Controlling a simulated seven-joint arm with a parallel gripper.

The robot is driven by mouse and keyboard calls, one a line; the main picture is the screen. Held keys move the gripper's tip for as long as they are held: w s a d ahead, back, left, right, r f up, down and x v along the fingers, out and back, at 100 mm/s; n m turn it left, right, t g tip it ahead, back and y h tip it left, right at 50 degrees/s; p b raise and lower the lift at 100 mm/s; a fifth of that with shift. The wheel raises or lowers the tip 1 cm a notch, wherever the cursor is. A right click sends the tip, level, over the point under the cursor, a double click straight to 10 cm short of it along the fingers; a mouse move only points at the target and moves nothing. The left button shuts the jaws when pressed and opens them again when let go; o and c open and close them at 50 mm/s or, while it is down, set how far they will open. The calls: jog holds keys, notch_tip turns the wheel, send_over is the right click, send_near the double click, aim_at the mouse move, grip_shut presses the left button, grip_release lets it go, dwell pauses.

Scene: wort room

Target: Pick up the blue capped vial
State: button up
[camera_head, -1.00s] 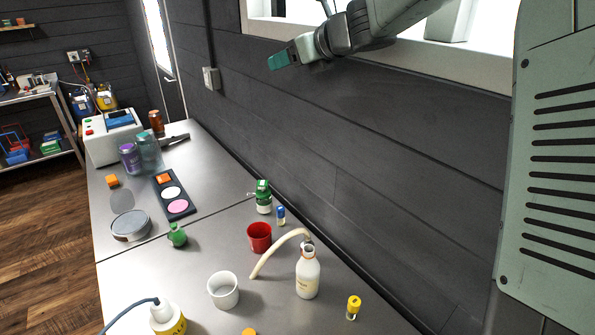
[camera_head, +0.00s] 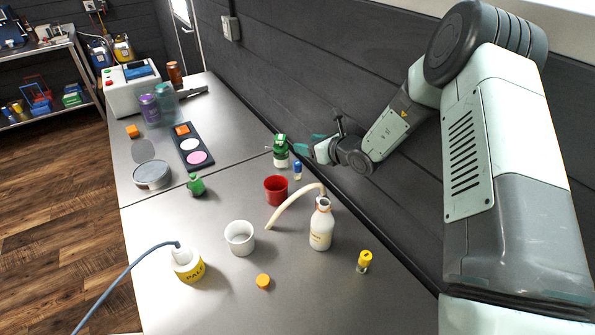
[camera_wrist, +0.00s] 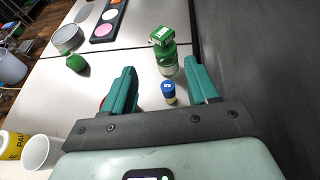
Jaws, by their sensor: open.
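The blue capped vial (camera_head: 297,169) stands upright on the grey bench near the wall, just right of a green-capped bottle (camera_head: 281,151). In the wrist view the vial (camera_wrist: 169,92) shows between the two finger lines, nearer the right finger, with its blue cap toward the camera. My gripper (camera_head: 309,143) is open and empty, above and beside the vial on its wall side. In the wrist view my gripper (camera_wrist: 163,76) has its green fingers spread wide. The green-capped bottle (camera_wrist: 165,52) stands just beyond the vial. I cannot tell the exact height of the fingertips above it.
A red cup (camera_head: 276,190) stands left of the vial. A wash bottle (camera_head: 321,226) with a curved spout stands in front. The dark wall (camera_head: 350,90) runs close behind.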

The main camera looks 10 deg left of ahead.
send_near(295, 165)
jog(key=w+a+f, duration=0.2)
jog(key=w+f, duration=0.1)
jog(key=shift+w+a+f, duration=0.15)
jog(key=shift+w+a, duration=0.1)
jog(key=shift+a, duration=0.1)
jog(key=shift+w+a, duration=0.35)
jog(key=shift+a, duration=0.05)
jog(key=shift+x, duration=3.2)
jog(key=c, duration=1)
jog(key=shift+c, duration=0.2)
